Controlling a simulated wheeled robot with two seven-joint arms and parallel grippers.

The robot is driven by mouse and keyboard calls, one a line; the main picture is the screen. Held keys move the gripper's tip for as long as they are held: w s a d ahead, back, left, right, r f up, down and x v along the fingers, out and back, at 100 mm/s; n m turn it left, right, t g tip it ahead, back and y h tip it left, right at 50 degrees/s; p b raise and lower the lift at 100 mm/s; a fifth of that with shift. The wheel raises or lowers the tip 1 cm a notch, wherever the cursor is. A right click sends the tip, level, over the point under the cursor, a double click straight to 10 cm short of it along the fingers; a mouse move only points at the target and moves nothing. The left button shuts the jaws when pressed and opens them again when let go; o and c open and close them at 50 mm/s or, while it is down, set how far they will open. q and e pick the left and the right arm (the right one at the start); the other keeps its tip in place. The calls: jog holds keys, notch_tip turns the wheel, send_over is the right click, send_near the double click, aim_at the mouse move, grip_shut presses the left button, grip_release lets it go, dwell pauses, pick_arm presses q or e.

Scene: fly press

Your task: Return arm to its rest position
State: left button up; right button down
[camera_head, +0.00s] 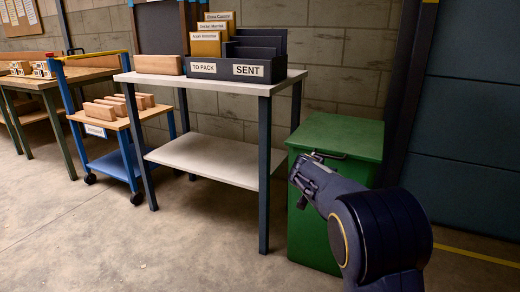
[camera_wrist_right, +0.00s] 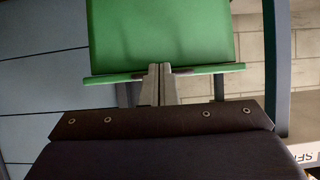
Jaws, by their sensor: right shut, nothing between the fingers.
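My right arm comes in from the lower right of the head view. Its gripper (camera_head: 301,178) is in front of the green bin (camera_head: 330,224), near the dark handle (camera_head: 330,155) below the lid. In the right wrist view the gripper (camera_wrist_right: 157,72) has its fingers together with nothing visible between them. My left gripper is not in view.
A table (camera_head: 222,80) with a shelf below holds the dark SENT and TO PACK organizer (camera_head: 240,70). A blue-framed cart (camera_head: 118,124) carries wooden blocks (camera_head: 104,110). A workbench (camera_head: 48,82) stands at far left. The floor (camera_head: 130,240) in front is clear.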

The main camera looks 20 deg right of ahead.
jog(key=s+d+f+g+y+p, duration=0.1)
jog(key=s+f+g+y+p, duration=0.25)
jog(key=s, duration=1.25)
jog(key=s+a+n+y, duration=0.35)
jog(key=s+a, duration=0.45)
jog(key=s, duration=0.5)
jog(key=s+a+n+y, duration=0.3)
jog(key=s+a+y, duration=0.35)
jog(key=s, duration=0.65)
notch_tip(320, 180, up, 37)
jog(key=a+h+p, duration=0.2)
jog(key=p, duration=3.7)
jog(key=shift+s+a, duration=0.2)
jog(key=shift+s, duration=0.1)
jog(key=shift+g, duration=0.25)
